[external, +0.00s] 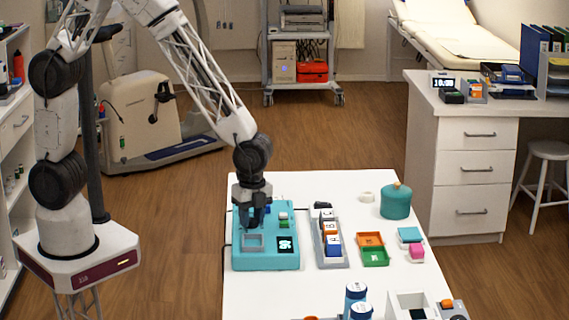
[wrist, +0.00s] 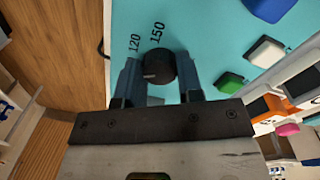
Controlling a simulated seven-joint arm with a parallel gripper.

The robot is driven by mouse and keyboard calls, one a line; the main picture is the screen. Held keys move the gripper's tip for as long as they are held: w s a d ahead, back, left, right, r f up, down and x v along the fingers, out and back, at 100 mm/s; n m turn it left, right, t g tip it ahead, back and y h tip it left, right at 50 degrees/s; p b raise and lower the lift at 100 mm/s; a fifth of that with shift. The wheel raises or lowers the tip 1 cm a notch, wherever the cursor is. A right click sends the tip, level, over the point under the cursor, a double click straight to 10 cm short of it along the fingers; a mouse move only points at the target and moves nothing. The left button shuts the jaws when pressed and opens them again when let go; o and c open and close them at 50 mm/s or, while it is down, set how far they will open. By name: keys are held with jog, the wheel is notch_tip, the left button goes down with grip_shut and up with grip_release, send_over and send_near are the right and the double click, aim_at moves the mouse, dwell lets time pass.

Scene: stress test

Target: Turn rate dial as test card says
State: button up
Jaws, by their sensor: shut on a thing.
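The teal console (external: 265,262) stands at the left of the white table. In the wrist view its round black dial (wrist: 160,65) sits between the fingers of my gripper (wrist: 160,74), which is shut on it. The printed numbers 120 and 150 show beside the dial. A faint light mark shows low on the dial's face; which number it points at is unclear. In the external view my gripper (external: 256,212) hides the dial. I cannot tell which item is the test card.
White and green buttons (wrist: 229,82) and a blue one lie to the right of the dial. A grey rack (external: 331,254) with coloured blocks, orange and green trays (external: 375,257), and a teal jar (external: 396,203) stand right of the console. Blue-topped bottles (external: 355,295) stand in front.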

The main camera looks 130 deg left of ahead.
aim_at(253, 219)
dwell(0.4)
jog(key=o, duration=0.9)
jog(key=shift+r, duration=0.1)
jog(key=r, duration=0.7)
jog(key=shift+a+r, duration=0.15)
jog(key=shift+a, duration=0.05)
jog(key=shift+r, duration=0.2)
